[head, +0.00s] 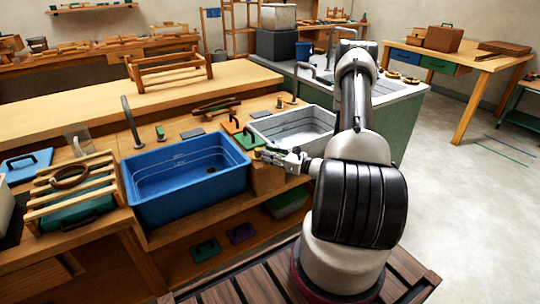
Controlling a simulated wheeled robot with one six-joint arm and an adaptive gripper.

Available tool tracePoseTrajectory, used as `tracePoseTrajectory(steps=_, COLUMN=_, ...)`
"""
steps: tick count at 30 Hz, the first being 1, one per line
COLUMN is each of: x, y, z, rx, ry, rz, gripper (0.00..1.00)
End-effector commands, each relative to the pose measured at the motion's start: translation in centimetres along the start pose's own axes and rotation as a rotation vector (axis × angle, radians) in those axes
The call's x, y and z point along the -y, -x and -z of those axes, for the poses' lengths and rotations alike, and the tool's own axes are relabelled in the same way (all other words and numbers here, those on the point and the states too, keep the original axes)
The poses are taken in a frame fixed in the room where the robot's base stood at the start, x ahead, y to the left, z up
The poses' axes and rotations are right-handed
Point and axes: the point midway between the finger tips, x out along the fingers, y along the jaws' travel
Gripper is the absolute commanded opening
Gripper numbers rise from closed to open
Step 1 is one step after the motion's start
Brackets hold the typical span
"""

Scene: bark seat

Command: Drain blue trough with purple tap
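The blue trough (185,205) is set in the wooden bench left of my arm. Its inside shows pale level lines and a small dark drain (210,169); I cannot tell whether it holds water. A grey spout (131,122) rises at its back left. I cannot make out a purple tap; the only purple thing I see is a flat piece with a dark handle (242,233) on the shelf below. My gripper (264,153) points left, by the trough's right rim. A small yellowish thing is at its fingertips; whether it is held is unclear.
A grey basin (298,127) lies behind my gripper. A green piece with a dark handle (248,138) stands close by the trough's right rim. A slatted rack (75,182) is left of the trough. Open floor (475,200) lies to the right.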

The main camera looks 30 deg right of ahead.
Motion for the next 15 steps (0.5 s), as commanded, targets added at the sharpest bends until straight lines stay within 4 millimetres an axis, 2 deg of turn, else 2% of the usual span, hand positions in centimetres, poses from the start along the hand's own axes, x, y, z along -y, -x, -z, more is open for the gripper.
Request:
tracePoseTrajectory(steps=1, x=0.0, y=0.01, z=0.0, rx=0.0, ry=0.0, rz=0.0, gripper=0.05)
tracePoseTrajectory(steps=2, x=0.0, y=0.01, z=0.0, rx=0.0, ry=0.0, rz=0.0, gripper=0.0)
tracePoseTrajectory(steps=15, x=0.32, y=0.0, z=-0.01, rx=0.0, ry=0.002, rz=-0.054, gripper=0.0)
